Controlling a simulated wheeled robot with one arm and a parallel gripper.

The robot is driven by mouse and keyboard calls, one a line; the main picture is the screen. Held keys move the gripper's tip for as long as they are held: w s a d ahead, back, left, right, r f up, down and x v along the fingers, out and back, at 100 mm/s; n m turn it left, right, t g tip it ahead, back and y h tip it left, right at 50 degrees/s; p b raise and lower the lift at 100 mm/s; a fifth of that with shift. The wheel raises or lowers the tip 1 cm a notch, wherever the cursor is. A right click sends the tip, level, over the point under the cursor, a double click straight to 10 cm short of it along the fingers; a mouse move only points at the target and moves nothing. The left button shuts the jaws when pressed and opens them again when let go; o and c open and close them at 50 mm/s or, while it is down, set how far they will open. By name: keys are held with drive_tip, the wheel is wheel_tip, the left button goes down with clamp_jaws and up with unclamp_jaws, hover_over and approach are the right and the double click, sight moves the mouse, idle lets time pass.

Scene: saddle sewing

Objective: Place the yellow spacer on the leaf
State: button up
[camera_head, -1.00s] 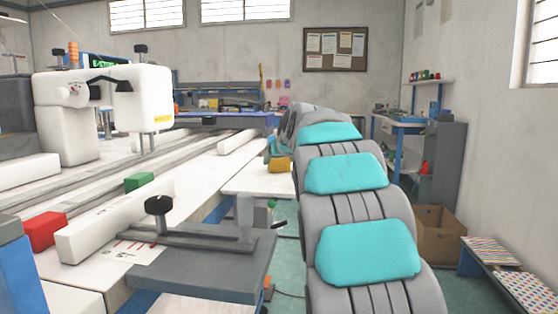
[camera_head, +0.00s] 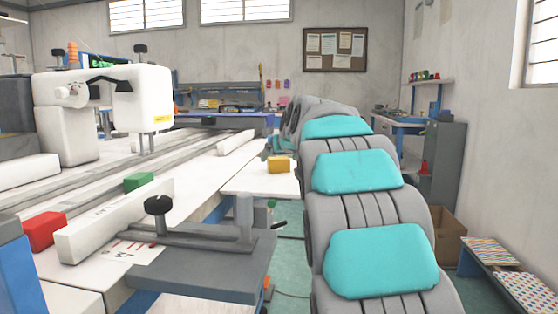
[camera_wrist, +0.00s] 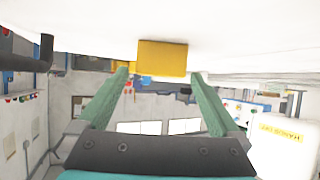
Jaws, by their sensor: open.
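The yellow spacer (camera_head: 278,164) is a small block standing on a white side surface (camera_head: 258,182), left of my arm in the head view. In the wrist view, which is upside down, the yellow spacer (camera_wrist: 162,58) rests on the white surface just beyond my gripper (camera_wrist: 160,76). The two green fingers are spread apart, with the spacer in line with the gap between their tips. Nothing is held. In the head view my gripper is mostly hidden behind my arm. I cannot tell for sure which surface is the leaf; the white side surface is a possible one.
A green block (camera_head: 139,181) and a red block (camera_head: 45,231) lie on the white table at left, near a white bar (camera_head: 115,220). A sewing machine (camera_head: 105,100) stands behind. A grey plate (camera_head: 200,270) with a black knob is in front.

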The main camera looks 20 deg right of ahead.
drive_tip(key=v, duration=0.9)
drive_tip(key=shift+s+r, duration=0.1)
drive_tip(key=shift+s, duration=0.15)
idle(0.8)
